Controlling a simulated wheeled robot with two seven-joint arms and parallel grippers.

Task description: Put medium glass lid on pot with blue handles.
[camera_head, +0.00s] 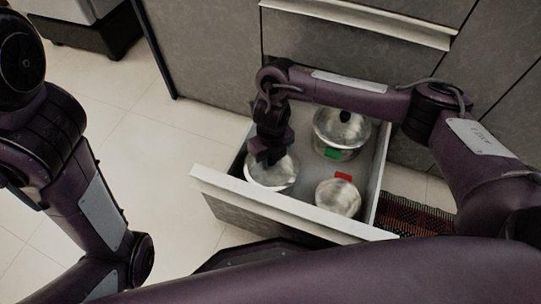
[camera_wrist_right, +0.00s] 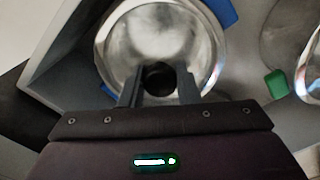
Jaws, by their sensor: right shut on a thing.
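The glass lid (camera_wrist_right: 160,35) is a round, clear disc with a metal rim and a black knob (camera_wrist_right: 158,77). My right gripper (camera_wrist_right: 159,92) is shut on that knob, a finger on each side. In the head view my right gripper (camera_head: 267,155) points down into the left part of the open drawer. The pot with blue handles (camera_wrist_right: 228,13) lies directly under the lid, its blue handles showing at the upper right and lower left. Whether the lid touches the pot's rim I cannot tell. My left gripper is outside the frames.
The open drawer (camera_head: 290,217) also holds a pot with green handles (camera_head: 333,154), with a black-knobbed lid on it, and a smaller pot with red handles (camera_head: 338,198). Drawer walls stand close around the pots. A striped mat (camera_head: 415,213) lies right of the drawer.

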